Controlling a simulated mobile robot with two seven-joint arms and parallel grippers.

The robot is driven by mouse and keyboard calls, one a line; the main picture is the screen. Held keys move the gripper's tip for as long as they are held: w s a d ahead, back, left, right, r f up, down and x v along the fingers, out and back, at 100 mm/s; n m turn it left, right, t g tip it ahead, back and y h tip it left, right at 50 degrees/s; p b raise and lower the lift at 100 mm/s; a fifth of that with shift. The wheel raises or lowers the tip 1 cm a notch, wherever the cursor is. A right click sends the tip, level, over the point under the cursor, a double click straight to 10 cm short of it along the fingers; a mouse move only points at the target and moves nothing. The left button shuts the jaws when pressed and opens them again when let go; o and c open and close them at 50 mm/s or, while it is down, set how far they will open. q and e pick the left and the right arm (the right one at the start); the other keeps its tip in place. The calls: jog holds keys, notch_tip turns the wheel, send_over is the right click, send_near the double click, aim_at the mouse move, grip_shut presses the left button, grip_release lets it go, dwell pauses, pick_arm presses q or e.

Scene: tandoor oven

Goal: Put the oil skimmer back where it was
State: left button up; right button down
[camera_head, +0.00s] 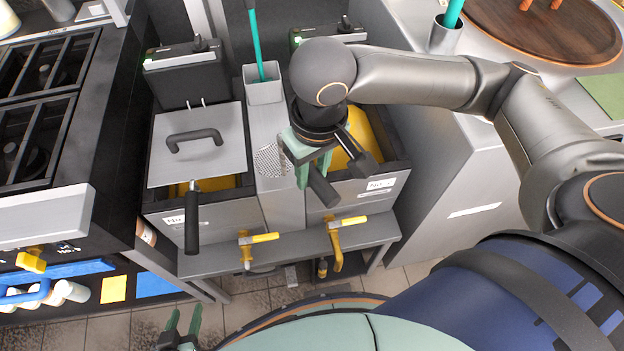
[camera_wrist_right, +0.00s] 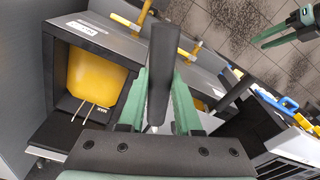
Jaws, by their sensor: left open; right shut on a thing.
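My right gripper (camera_head: 303,180) is over the fryer's middle, shut on a dark handle (camera_head: 323,188), taken as the oil skimmer's. The dark handle (camera_wrist_right: 160,75) also shows between my green fingers (camera_wrist_right: 160,100) in the right wrist view. A round perforated metal disc (camera_head: 268,161), perhaps the skimmer's head, shows just left of my right gripper; whether it joins the handle is hidden. My left gripper (camera_head: 180,325) is low at the bottom left, open and empty.
A metal lid (camera_head: 170,165) covers much of the left vat, with a dark handle (camera_head: 192,220) in front. The right vat (camera_wrist_right: 95,75) holds yellow oil. A square holder (camera_head: 264,92) with a teal handle stands behind. Yellow taps (camera_head: 335,235) stick out in front. The stove (camera_head: 45,215) is at left.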

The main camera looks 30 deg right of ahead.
jog(key=shift+w+d+f, duration=0.15)
jog(key=shift+w+f, duration=0.1)
jog(key=shift+f, duration=0.1)
notch_tip(320, 180, down, 3)
jog(key=shift+w+f+b, duration=0.1)
jog(key=shift+b, duration=0.4)
jog(key=shift+f, duration=0.1)
jog(key=c, duration=0.6)
grip_release()
jog(key=r+p, duration=0.1)
jog(key=r, duration=0.2)
jog(key=r+p, duration=0.1)
jog(key=r, duration=0.3)
jog(key=s+r+p, duration=0.1)
jog(key=r, duration=0.2)
jog(key=shift+r, duration=0.4)
jog(key=shift+d+r, duration=0.1)
jog(key=shift+r, duration=0.6)
